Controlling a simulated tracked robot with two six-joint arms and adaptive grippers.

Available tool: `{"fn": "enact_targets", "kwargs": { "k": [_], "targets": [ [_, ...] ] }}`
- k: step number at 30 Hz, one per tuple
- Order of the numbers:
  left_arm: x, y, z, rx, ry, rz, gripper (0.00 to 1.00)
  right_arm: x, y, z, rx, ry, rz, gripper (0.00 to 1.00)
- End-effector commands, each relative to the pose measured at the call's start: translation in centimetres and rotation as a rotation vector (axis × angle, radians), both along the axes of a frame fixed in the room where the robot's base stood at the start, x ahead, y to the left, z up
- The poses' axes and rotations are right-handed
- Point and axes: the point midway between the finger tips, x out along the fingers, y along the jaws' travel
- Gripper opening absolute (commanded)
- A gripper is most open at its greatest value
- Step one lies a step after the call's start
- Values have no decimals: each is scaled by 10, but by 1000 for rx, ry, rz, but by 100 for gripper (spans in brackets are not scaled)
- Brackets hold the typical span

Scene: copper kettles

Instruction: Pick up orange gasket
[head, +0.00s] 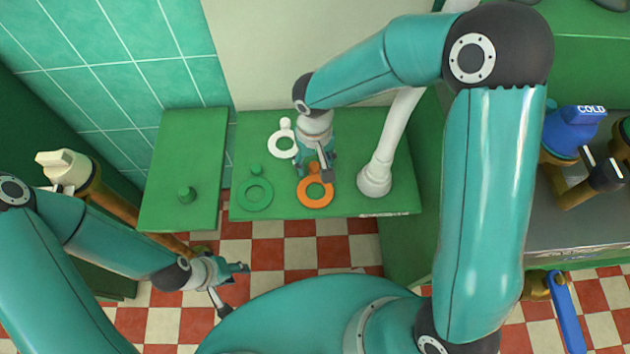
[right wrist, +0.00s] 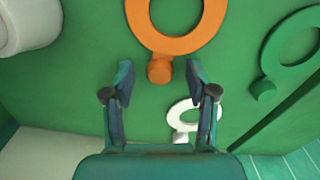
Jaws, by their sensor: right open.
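The orange gasket (head: 316,203), a flat ring with a small round knob, lies on the green bench top (head: 350,208). My right gripper (head: 317,173) is over its knob end in the head view. In the right wrist view, the right gripper (right wrist: 160,78) is open, with the knob of the orange gasket (right wrist: 178,45) between its fingertips in the picture. I cannot tell whether the fingers are level with the knob. My left gripper (head: 232,288) is open and empty over the checkered floor, away from the gasket.
A green gasket (head: 256,204) lies left of the orange one, and a white gasket (head: 283,154) lies behind. A white post (head: 376,178) stands to the right. A separate green panel (head: 160,190) with a knob is at the left. Blue-handled COLD valve (head: 570,130) is far right.

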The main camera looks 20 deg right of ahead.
Motion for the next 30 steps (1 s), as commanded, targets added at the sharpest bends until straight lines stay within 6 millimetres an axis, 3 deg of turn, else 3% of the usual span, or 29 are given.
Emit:
{"fn": "enact_targets", "kwargs": {
  "k": [2, 9, 12, 23, 30],
  "targets": [
    [0, 0, 0, 0, 0, 0, 40, 0, 0, 0, 0, 0, 0, 56],
    [0, 0, 0, 0, 0, 0, 40, 0, 0, 0, 0, 0, 0, 16],
    [0, 0, 0, 0, 0, 0, 40, 0, 0, 1, 0, 0, 0, 4],
    [0, 0, 1, 0, 0, 0, 40, 1, 0, 5, 0, -2, 1, 3],
    [0, 0, 7, 0, 0, 0, 40, 1, 1, 29, 1, -4, 2, 3]
  ]
}}
